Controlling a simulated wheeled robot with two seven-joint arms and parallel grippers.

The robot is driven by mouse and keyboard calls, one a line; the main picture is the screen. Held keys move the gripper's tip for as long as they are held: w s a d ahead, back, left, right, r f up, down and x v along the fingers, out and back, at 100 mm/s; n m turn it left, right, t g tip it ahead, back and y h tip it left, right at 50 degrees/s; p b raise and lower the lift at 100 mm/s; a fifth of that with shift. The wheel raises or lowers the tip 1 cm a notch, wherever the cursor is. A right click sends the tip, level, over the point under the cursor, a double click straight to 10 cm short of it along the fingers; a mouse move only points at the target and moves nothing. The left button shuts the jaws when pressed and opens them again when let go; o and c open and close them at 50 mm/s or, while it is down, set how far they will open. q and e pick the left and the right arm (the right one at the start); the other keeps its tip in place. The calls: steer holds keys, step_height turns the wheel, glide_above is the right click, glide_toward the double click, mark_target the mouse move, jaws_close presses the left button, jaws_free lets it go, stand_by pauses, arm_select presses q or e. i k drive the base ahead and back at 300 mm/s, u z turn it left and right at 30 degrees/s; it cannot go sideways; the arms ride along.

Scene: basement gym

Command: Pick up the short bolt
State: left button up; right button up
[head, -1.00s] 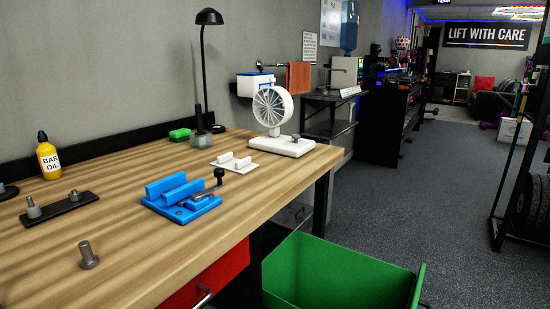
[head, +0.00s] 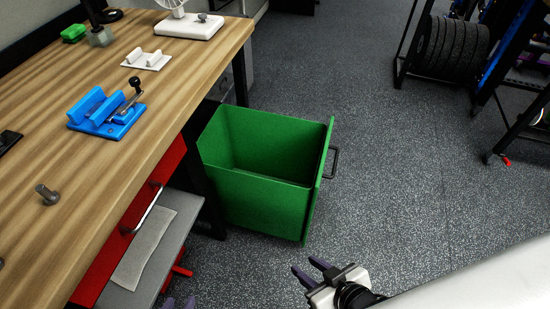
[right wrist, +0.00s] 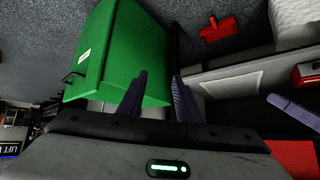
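A grey metal bolt (head: 47,194) stands on the wooden workbench (head: 75,225), near its front edge, at the left of the head view. Nothing touches it. My right gripper (head: 309,269) is over the floor in front of the green bin, well to the right of the bolt and away from the bench. Its two purple fingers are apart and empty, as the right wrist view (right wrist: 158,95) also shows. My left gripper (head: 180,303) shows only its purple fingertips at the bottom edge, apart, with nothing visible between them. The bolt is not visible in the right wrist view.
A blue clamp fixture (head: 118,128) with a black-knobbed lever stands behind the bolt. A white bracket (head: 146,60), green block (head: 74,33) and fan base (head: 190,27) are farther back. The green bin (head: 262,205) stands beside the bench. A red drawer (head: 112,262) is under its front edge.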

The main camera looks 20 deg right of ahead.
mark_target(50, 198)
steer(key=z, duration=0.55)
steer(key=k, duration=1.3)
steer(key=u, duration=0.1)
steer(key=i, duration=0.65)
steer(key=u, duration=0.45)
